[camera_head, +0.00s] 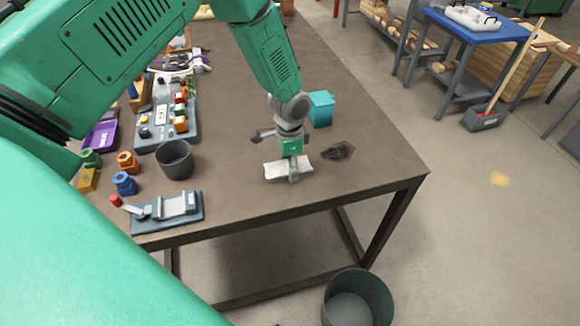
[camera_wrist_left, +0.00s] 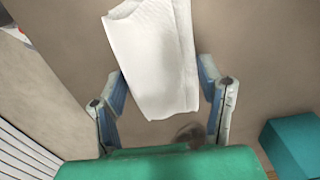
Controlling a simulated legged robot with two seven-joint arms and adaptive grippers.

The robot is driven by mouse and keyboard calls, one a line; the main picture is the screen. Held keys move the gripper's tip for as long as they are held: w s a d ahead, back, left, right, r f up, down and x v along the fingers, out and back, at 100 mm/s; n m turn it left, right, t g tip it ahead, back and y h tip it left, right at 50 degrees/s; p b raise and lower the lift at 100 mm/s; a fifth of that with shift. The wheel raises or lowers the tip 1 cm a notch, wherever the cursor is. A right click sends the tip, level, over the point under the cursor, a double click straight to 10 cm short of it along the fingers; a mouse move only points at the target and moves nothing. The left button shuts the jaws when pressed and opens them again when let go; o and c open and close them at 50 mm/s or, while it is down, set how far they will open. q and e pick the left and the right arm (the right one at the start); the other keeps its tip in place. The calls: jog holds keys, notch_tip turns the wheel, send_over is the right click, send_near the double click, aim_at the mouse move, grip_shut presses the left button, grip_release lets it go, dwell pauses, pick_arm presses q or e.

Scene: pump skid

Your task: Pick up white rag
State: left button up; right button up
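The white rag (camera_head: 275,171) lies on the brown workbench near its front edge, as a folded flat strip. My left gripper (camera_head: 292,172) is low over the rag, pointing down, and hides part of it. In the left wrist view the rag (camera_wrist_left: 153,55) reaches in between the two fingers of the left gripper (camera_wrist_left: 163,90). The fingers are spread apart, one on each side of the rag. Whether the right finger touches the rag's edge I cannot tell. My right gripper is not in view.
A teal box (camera_head: 320,108) and a dark stain (camera_head: 338,151) are right of the gripper. A grey cup (camera_head: 175,160) and a small vise (camera_head: 170,210) stand to the left. A bin (camera_head: 358,300) stands on the floor by the bench (camera_head: 390,160).

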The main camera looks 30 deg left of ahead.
pick_arm(q)
jog(key=c, duration=0.5)
jog(key=shift+a, duration=0.1)
notch_tip(320, 180, up, 10)
jog(key=shift+f, duration=0.1)
